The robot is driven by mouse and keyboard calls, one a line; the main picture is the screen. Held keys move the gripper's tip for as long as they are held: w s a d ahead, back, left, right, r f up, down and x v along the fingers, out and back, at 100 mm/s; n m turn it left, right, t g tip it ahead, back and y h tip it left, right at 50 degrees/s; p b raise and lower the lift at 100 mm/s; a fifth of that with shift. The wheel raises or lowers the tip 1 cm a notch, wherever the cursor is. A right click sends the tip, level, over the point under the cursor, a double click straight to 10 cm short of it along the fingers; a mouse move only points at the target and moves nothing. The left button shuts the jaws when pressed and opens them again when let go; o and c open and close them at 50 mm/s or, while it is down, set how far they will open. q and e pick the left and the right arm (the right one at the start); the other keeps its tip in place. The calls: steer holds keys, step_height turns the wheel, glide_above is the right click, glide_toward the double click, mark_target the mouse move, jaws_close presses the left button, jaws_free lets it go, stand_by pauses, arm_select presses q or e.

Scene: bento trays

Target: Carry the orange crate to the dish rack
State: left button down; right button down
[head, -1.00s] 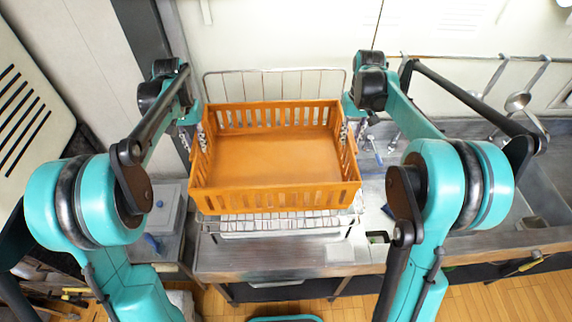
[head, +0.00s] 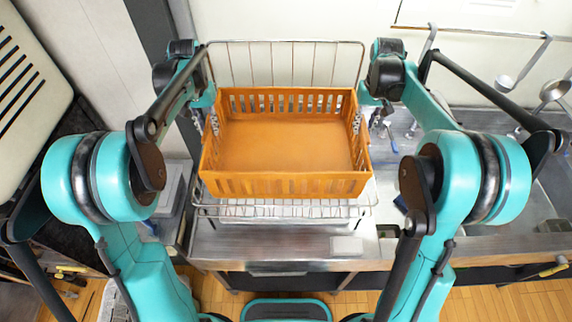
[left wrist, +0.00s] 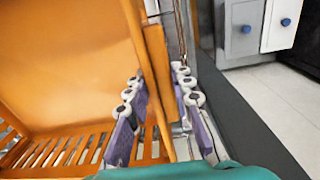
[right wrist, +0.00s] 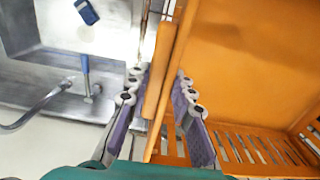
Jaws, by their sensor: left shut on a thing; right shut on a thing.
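The orange crate (head: 285,148) is empty and roughly level in the head view, above the wire dish rack (head: 290,62). The rack's back shows behind the crate and its front edge below it; I cannot tell whether the crate touches it. My left gripper (left wrist: 155,112) is shut on the crate's left side wall, one finger inside and one outside. My right gripper (right wrist: 157,110) is shut on the right side wall in the same way. The crate's walls show in the left wrist view (left wrist: 70,60) and the right wrist view (right wrist: 240,60).
A steel counter (head: 300,245) lies under the rack, with its front edge toward me. A sink and faucet (right wrist: 85,75) are to the right. Ladles (head: 553,90) hang from a rail at the upper right. A dark post (head: 160,45) stands close on the left.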

arm_select(q)
steer(key=shift+a+r, duration=0.1)
arm_select(e)
steer(key=shift+d+r, duration=0.1)
arm_select(q)
steer(key=shift+f, duration=0.2)
arm_select(e)
steer(key=shift+f, duration=0.2)
